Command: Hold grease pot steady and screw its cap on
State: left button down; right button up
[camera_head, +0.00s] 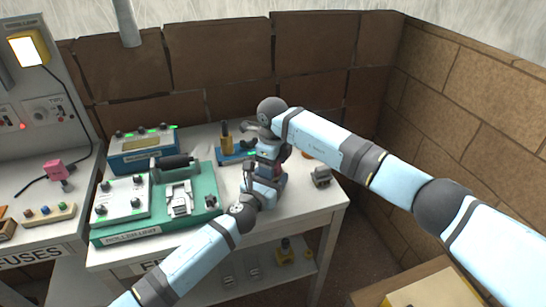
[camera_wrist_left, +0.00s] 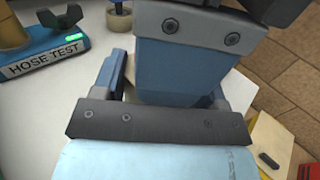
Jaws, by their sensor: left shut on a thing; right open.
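My left gripper (camera_head: 264,186) comes in low from the left, over the front right of the white table, and is shut on the grease pot. Only a dark, partly reddish part of the pot (camera_head: 280,180) shows beside its fingers. My right gripper (camera_head: 268,158) is open and points down directly above the left one, around the pot's top. In the left wrist view a broad blue finger of the right gripper (camera_wrist_left: 175,70) stands between the fingers of my left gripper (camera_wrist_left: 162,88) and hides the pot. I cannot make out the cap, nor whether it sits on the pot.
A blue hose test stand (camera_head: 232,155) is just behind left; it also shows in the left wrist view (camera_wrist_left: 40,58). A green machine (camera_head: 150,205) fills the table's left. A small grey block (camera_head: 320,177) lies to the right. Brick walls stand behind and right.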

jog(key=shift+f, duration=0.1)
jog(key=c, duration=0.9)
jog(key=m, duration=0.3)
jog(key=o, duration=1)
jog(key=shift+r, duration=2.3)
